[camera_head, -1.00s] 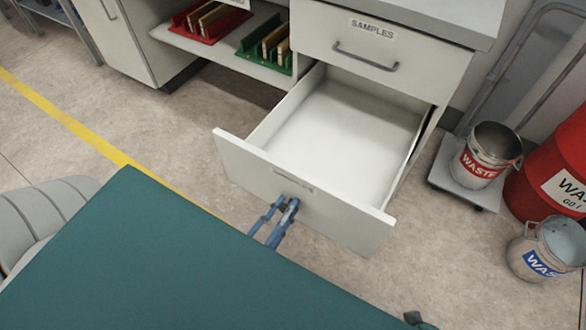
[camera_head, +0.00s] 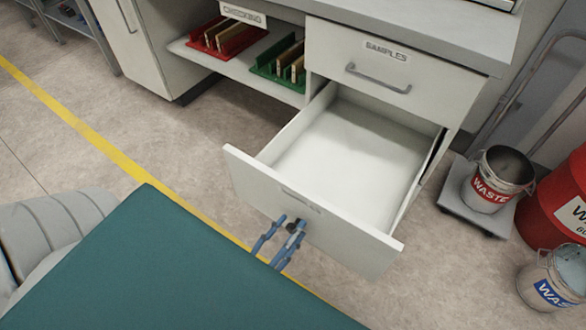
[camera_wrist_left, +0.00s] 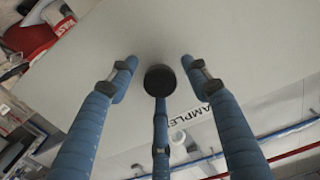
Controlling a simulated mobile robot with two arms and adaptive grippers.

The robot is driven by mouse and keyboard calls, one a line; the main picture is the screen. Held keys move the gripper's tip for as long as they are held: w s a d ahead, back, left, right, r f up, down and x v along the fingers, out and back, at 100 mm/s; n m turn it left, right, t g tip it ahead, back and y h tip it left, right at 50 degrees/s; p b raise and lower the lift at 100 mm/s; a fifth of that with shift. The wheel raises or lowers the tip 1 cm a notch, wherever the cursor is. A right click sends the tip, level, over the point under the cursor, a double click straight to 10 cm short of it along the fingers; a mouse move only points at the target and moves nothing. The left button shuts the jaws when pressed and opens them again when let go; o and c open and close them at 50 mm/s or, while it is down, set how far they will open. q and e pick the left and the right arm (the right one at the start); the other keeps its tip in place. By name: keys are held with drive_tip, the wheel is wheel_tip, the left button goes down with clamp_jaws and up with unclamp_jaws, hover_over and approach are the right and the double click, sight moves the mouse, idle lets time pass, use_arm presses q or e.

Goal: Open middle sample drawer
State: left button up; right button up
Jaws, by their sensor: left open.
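The middle sample drawer (camera_head: 345,150) stands pulled out below the closed top drawer (camera_head: 395,75), which has a grey bar handle and a SAMPLES label. The pulled-out drawer is white inside and looks empty. My left gripper (camera_head: 291,222), with blue fingers, is at the outer face of its front panel, just below the label. In the left wrist view the fingers (camera_wrist_left: 160,78) are spread apart in front of the pale drawer front (camera_wrist_left: 225,70), with part of its label showing. A dark round piece sits at the middle finger's end. My right gripper is out of view.
A shelf to the left holds a red tray (camera_head: 203,45) and a green tray (camera_head: 262,72). A cart with a waste bucket (camera_head: 490,185), a red drum (camera_head: 560,215) and another bucket (camera_head: 545,290) stand at the right. Floor is clear left of the drawer.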

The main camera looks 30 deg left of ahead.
use_arm(q)
drive_tip(key=s, duration=1.1)
drive_tip(key=shift+a, duration=0.15)
drive_tip(key=shift+s, duration=0.1)
